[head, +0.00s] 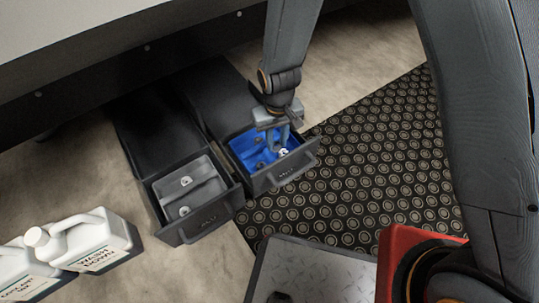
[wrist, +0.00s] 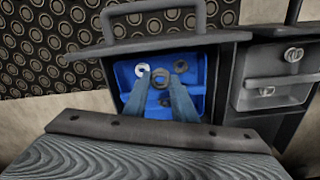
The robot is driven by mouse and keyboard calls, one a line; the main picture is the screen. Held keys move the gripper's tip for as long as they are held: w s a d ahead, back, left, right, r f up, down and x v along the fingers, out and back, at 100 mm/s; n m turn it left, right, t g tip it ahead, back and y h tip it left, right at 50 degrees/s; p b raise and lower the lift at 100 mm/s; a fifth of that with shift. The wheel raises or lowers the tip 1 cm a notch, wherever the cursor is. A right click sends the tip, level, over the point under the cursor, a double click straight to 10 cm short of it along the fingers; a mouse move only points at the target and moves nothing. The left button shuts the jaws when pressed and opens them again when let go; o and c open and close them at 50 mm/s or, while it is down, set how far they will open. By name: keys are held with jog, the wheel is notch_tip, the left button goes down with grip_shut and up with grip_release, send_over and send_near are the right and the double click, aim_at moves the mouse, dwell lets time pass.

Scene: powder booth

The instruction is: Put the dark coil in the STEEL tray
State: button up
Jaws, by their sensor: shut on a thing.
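My gripper (head: 277,138) reaches down into the open blue-lined drawer (head: 246,151). In the wrist view my gripper (wrist: 160,82) is shut on a dark coil (wrist: 160,75), which sits between the fingertips. I cannot tell whether this coil is clear of the drawer floor. A pale coil (wrist: 141,69) and another dark coil (wrist: 181,66) lie close beside the fingers. One more dark coil (wrist: 166,100) is partly visible between the fingers. The grey metal-lined tray (head: 206,168) is open just left of the blue one, and in the wrist view it is at the right (wrist: 243,95).
The grey tray holds two pale coils (head: 184,211). Raised drawer walls stand between the two trays. White jugs (head: 98,243) stand at the lower left. A metal plate (head: 315,270) and a red object (head: 400,250) are near the front. The patterned mat (head: 370,150) is clear.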

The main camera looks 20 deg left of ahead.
notch_tip(320, 180, down, 10)
jog(key=b, duration=0.5)
jog(key=shift+b, duration=0.4)
jog(key=shift+r, duration=0.1)
jog(key=o, duration=0.7)
jog(key=shift+o, duration=0.2)
